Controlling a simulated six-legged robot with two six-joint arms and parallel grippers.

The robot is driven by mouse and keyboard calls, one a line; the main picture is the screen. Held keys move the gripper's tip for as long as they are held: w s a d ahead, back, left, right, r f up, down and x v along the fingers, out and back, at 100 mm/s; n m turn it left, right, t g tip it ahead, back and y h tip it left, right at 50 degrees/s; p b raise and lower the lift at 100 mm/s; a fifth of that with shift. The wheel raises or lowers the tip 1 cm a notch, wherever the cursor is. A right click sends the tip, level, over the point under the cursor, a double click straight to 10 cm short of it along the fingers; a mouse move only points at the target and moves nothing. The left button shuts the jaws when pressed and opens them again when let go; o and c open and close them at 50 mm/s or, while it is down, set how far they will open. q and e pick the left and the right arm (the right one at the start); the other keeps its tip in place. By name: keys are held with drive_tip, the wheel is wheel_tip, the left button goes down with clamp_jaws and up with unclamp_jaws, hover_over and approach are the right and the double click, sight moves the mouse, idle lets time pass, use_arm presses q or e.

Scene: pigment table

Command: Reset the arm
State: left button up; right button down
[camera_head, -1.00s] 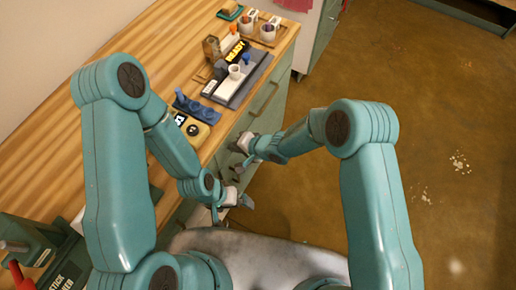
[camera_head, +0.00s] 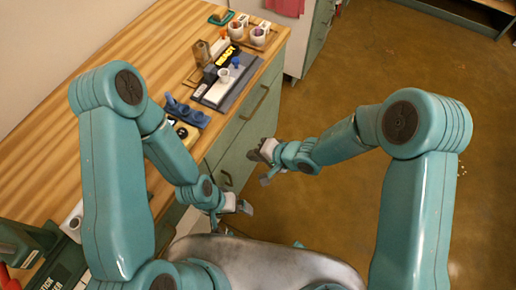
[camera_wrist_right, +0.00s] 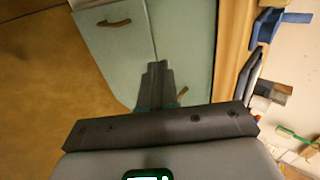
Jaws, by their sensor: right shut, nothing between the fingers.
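My right arm reaches in from the right in the head view. Its gripper (camera_head: 262,160) hangs in the air in front of the teal cabinet, clear of the wooden tabletop (camera_head: 150,75). In the right wrist view its dark fingers (camera_wrist_right: 157,85) are together, with nothing between them. My left arm comes in from the left, over the table's front edge. Its gripper (camera_head: 232,208) is low near my body, below the right gripper in the picture; its finger gap is too small to judge. No object shows in either gripper.
A grey tray (camera_head: 218,99) with a white cup (camera_head: 224,76) stands near the table's front edge. A blue holder (camera_head: 186,111) is nearer me. Cups (camera_head: 236,30) stand farther back. Cabinet drawers (camera_head: 238,135) face the right gripper. The brown floor (camera_head: 350,60) at right is open.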

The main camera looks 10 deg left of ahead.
drive_tip(key=shift+d+r, duration=0.1)
drive_tip(key=shift+d, duration=0.1)
drive_tip(key=shift+d, duration=0.1)
drive_tip(key=s+d+f+m+h, duration=0.1)
drive_tip(key=s+d+f+m, duration=0.15)
drive_tip(key=d, duration=0.45)
drive_tip(key=s+d+f+m+h, duration=0.1)
drive_tip(key=d+f+m, duration=0.25)
drive_tip(key=d, duration=0.25)
drive_tip(key=s+d+f+n+g+h, duration=0.1)
drive_tip(key=s+d+n, duration=0.2)
drive_tip(key=s, duration=0.3)
drive_tip(key=s+d+f+n+g+h, duration=0.1)
drive_tip(key=s+d+f+n+h, duration=0.1)
drive_tip(key=s, duration=0.4)
drive_tip(key=shift+d+n+g, duration=0.3)
drive_tip(key=shift+d+n, duration=0.15)
drive_tip(key=shift+n, duration=0.75)
